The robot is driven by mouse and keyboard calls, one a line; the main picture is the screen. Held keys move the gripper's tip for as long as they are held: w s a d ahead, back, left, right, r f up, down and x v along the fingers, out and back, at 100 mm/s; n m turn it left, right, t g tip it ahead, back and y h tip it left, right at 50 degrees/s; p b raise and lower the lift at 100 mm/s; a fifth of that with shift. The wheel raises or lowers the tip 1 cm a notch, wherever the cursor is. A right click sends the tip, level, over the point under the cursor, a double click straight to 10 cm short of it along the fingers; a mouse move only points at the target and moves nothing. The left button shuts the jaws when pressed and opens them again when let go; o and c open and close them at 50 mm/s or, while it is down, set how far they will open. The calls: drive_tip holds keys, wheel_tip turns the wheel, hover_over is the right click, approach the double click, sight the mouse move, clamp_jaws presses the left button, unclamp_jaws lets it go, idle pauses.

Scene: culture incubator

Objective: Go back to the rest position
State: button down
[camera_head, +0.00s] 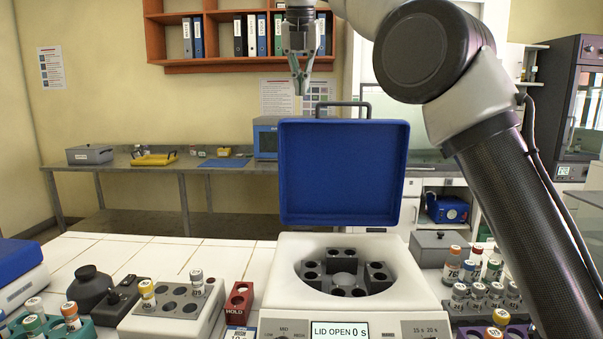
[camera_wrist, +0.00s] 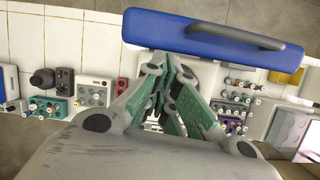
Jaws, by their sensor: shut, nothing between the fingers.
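My gripper (camera_head: 301,86) hangs in the air, fingers pointing down, above the raised blue lid in the head view. Its fingers are shut with nothing held; the wrist view shows the green-padded fingers (camera_wrist: 172,125) close together. The centrifuge (camera_head: 405,295) stands on the white bench below, its blue lid (camera_head: 342,172) open and upright with a dark handle on top. Its rotor (camera_head: 345,279) shows several dark wells that look empty. Its display reads "LID OPEN 0 s". In the wrist view the lid (camera_wrist: 215,38) lies beyond the fingers, and the fingers hide most of the centrifuge.
Left of the centrifuge are a red HOLD rack (camera_head: 239,300), a grey-white tube block (camera_head: 180,310) and a black rounded device (camera_head: 89,286). Right of it are racks of capped tubes (camera_head: 480,297). A back table (camera_head: 220,165) and an orange shelf (camera_head: 155,40) stand behind. Air around my gripper is clear.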

drive_tip(key=s+d+f+m, duration=0.2)
drive_tip(key=s+d+m, duration=0.25)
drive_tip(key=d, duration=0.35)
drive_tip(key=s+d+f+m, duration=0.1)
drive_tip(key=s+d+m, duration=0.2)
drive_tip(key=d+m, duration=0.4)
drive_tip(key=s+d+f+m, duration=0.25)
drive_tip(key=d+m, duration=0.25)
drive_tip(key=d, duration=0.4)
drive_tip(key=s+d+f+m, duration=0.6)
drive_tip(key=s+f+m, duration=0.3)
drive_tip(key=s+f, duration=0.2)
drive_tip(key=s+d+f+m, duration=0.7)
drive_tip(key=s+f, duration=0.4)
drive_tip(key=s, duration=0.2)
drive_tip(key=shift+s+m, duration=0.15)
drive_tip(key=shift+m, duration=0.7)
